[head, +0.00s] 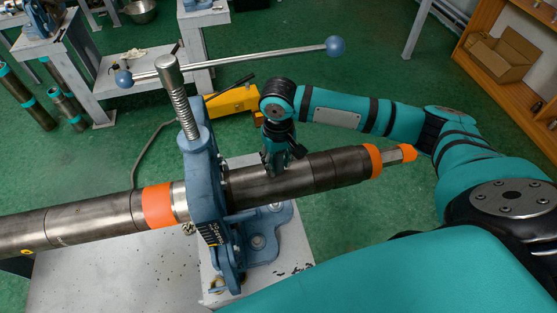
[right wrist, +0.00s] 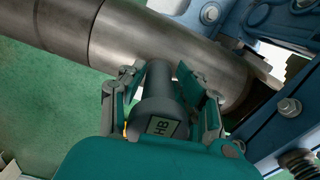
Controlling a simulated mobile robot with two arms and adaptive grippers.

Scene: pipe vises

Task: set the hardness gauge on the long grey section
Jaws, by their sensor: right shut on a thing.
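A long dark grey pipe runs through the blue pipe vise (head: 205,190). Its grey section right of the vise (head: 325,170) ends in an orange band, and another section (head: 95,222) lies left of the vise. My right gripper (head: 276,168) is over the right section, close to the vise. In the right wrist view my right gripper (right wrist: 163,88) is shut on the hardness gauge (right wrist: 160,112), a dark cylinder marked HB. The gauge's far end is at the grey pipe surface (right wrist: 150,48); I cannot tell whether it touches. My left gripper is out of view.
The vise's long handle bar (head: 235,62) with blue knobs crosses above the pipe. A grey bench (head: 110,280) stands below. A yellow case (head: 232,101) lies on the green floor behind. A wooden shelf with a cardboard box (head: 500,55) is at the far right.

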